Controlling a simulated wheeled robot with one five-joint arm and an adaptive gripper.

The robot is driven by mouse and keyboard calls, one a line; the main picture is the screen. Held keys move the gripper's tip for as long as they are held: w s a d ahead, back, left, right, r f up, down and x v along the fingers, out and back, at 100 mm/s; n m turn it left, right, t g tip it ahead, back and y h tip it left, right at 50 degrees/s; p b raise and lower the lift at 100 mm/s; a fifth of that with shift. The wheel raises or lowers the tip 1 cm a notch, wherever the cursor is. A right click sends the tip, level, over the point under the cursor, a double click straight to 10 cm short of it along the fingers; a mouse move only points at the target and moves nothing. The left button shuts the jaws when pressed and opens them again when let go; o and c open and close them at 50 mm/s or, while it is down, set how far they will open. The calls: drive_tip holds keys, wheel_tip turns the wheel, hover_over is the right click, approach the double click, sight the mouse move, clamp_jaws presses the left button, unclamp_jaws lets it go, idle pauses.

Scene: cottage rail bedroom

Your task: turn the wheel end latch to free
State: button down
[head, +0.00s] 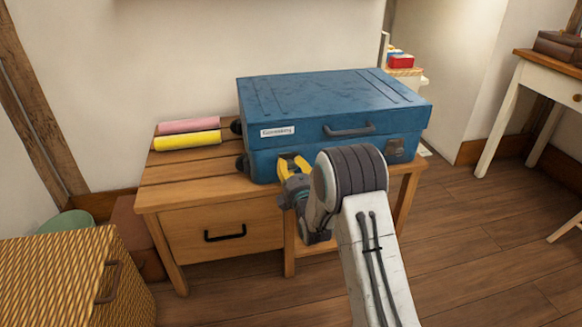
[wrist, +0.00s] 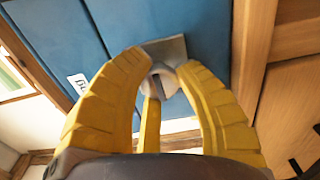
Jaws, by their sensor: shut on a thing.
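A blue suitcase (head: 330,100) lies flat and closed on a wooden bench, with dark wheels (head: 242,162) at its left end. My gripper (head: 293,168) is at the front face of the suitcase, near the wheel end. In the wrist view my gripper (wrist: 165,75) has its yellow fingers closed around the grey knob of the wheel end latch (wrist: 165,49), whose metal plate shows behind the fingertips. In the head view my gripper hides this latch. Which way the knob is turned I cannot tell. The other latch (head: 401,150) shows at the right of the front face.
The suitcase handle (head: 349,130) is between the latches. A pink roll (head: 188,126) and a yellow roll (head: 187,141) lie on the left of the bench (head: 165,184). A wicker chest (head: 65,280) stands at front left. The floor (head: 470,235) at right is clear.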

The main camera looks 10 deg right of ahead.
drive_tip(key=c, duration=0.9)
unclamp_jaws()
drive_tip(key=shift+o, duration=0.2)
drive_tip(key=s, duration=1.2)
